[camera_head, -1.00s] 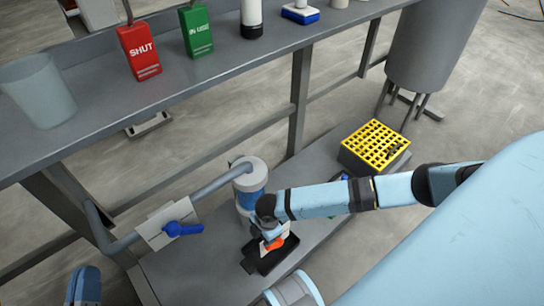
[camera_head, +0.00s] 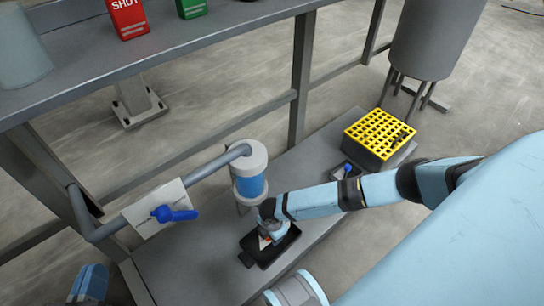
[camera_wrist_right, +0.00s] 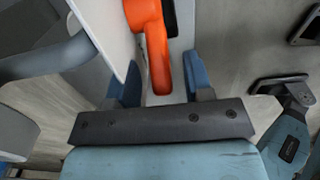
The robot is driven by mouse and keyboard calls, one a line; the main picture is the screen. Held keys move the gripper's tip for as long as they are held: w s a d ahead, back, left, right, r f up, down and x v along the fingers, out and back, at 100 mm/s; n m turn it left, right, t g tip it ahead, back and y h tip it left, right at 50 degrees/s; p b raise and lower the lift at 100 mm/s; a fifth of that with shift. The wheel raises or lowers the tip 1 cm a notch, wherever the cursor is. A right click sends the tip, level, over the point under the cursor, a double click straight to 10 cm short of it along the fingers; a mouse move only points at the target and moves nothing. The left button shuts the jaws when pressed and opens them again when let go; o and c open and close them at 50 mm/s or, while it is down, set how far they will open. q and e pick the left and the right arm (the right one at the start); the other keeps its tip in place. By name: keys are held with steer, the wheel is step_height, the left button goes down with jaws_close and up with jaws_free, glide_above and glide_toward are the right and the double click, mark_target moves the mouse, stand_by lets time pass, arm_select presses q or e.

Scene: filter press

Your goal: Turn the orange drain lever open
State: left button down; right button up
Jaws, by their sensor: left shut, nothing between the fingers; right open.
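The orange drain lever (camera_wrist_right: 157,45) hangs down in the right wrist view, beside a white plate. Its lower end lies between the two blue fingers of my right gripper (camera_wrist_right: 163,88), which is open; I cannot tell whether a finger touches it. In the head view my right gripper (camera_head: 268,232) is over the black tray (camera_head: 262,257) and hides nearly all of the lever. My left gripper (camera_head: 89,284) is at the lower left edge of the head view, shut and empty, well away from the lever.
A blue lever (camera_head: 174,213) on a white plate sits on the grey pipe to the left. A blue-banded cylinder (camera_head: 250,178) stands just behind my right gripper. A yellow grid-topped box (camera_head: 379,134) is farther right. A grey bench (camera_head: 150,70) with red and green tags runs above.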

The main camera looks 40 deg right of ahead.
arm_select(q)
steer(key=shift+f, duration=0.45)
arm_select(e)
steer(key=shift+f, duration=0.65)
jaws_close()
arm_select(q)
steer(key=shift+d, duration=0.2)
